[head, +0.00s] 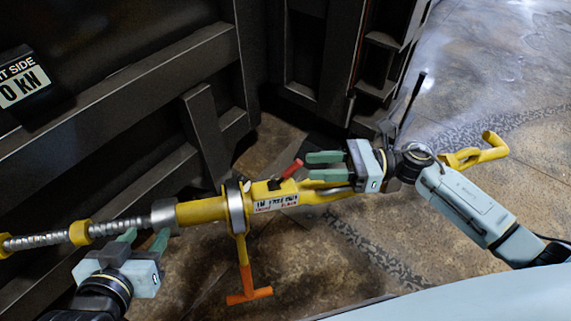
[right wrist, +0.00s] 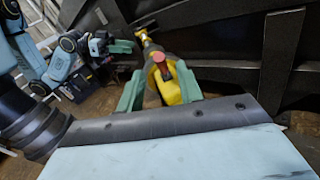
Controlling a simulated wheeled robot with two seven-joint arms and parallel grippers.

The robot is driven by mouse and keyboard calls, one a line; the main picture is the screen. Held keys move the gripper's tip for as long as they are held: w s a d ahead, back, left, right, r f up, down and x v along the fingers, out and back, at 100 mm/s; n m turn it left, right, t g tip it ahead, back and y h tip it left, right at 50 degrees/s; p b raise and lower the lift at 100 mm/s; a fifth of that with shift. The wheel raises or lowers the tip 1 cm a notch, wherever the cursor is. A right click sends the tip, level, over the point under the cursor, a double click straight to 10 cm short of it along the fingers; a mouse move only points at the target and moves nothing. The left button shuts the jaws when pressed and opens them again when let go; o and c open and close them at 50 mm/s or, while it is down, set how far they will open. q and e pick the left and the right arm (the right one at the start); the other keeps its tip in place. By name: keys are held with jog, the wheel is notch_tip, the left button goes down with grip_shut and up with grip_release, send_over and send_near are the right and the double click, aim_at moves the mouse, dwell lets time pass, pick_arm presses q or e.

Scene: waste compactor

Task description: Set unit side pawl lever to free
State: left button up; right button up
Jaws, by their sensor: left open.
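The yellow tensioning unit (head: 205,210) runs across the head view, with a ring collar and a small printed label (head: 276,203) that I cannot read fully. A short red-tipped lever (head: 292,169) sticks up from its body beside the label; its red end also shows in the right wrist view (right wrist: 164,71). An orange T-handle (head: 249,295) hangs below the collar. My right gripper (head: 311,166) is at the unit, just right of the red lever, with its fingers on either side of yellow metal; I cannot tell whether they grip it. My left gripper (head: 143,238) is open and empty, below the threaded rod.
The threaded rod (head: 118,228) extends left from the unit. A yellow hook (head: 480,152) is at the right end. A dark ribbed metal wall (head: 115,95) stands behind, with a sign (head: 25,85) at upper left. Open concrete floor lies at right.

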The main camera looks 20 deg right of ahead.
aim_at(287, 175)
pick_arm(q)
jog(key=w+r+t, duration=0.1)
jog(key=d+r+t, duration=0.1)
jog(key=shift+w+r+h+b, duration=0.3)
jog(key=shift+w+r+h, duration=0.05)
jog(key=shift+r+h, duration=0.05)
pick_arm(e)
jog(key=x, duration=0.7)
jog(key=shift+a, duration=0.1)
grip_shut()
